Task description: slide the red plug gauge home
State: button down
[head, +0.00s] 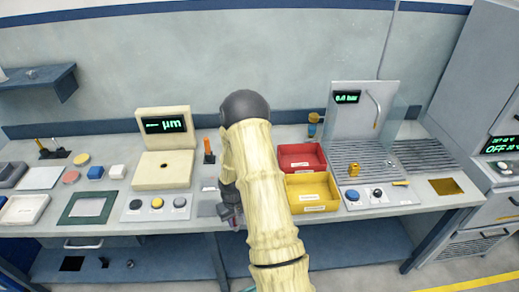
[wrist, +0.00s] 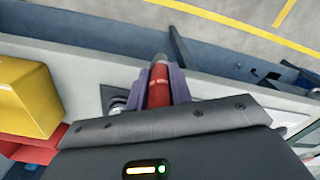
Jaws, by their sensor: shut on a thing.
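The red plug gauge (wrist: 158,84) shows in the wrist view as a red cylinder with pale lettering and a grey end. My gripper (wrist: 160,88) is shut on it, one finger along each side. In the head view my gripper (head: 231,208) is low over the front of the bench, left of the yellow bin, and mostly hidden by my arm. A small grey block (head: 208,208) sits just left of it. A round metal fitting (wrist: 117,105) shows close left of the gauge in the wrist view. Whether the gauge is inside any bore cannot be told.
A yellow bin (head: 312,204) and a red bin (head: 300,167) stand right of my arm. A panel of buttons (head: 157,218) lies to the left, below the cream µm display unit (head: 164,184). An orange-handled tool (head: 208,146) stands behind. The bench's front edge is close.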

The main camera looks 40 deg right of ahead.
jog(key=w+a+f+n+b, duration=0.1)
jog(key=a+f+b, duration=0.3)
jog(key=a, duration=0.9)
jog(key=shift+w+f, duration=0.35)
jog(key=shift+f, duration=0.45)
jog(key=shift+a, duration=0.15)
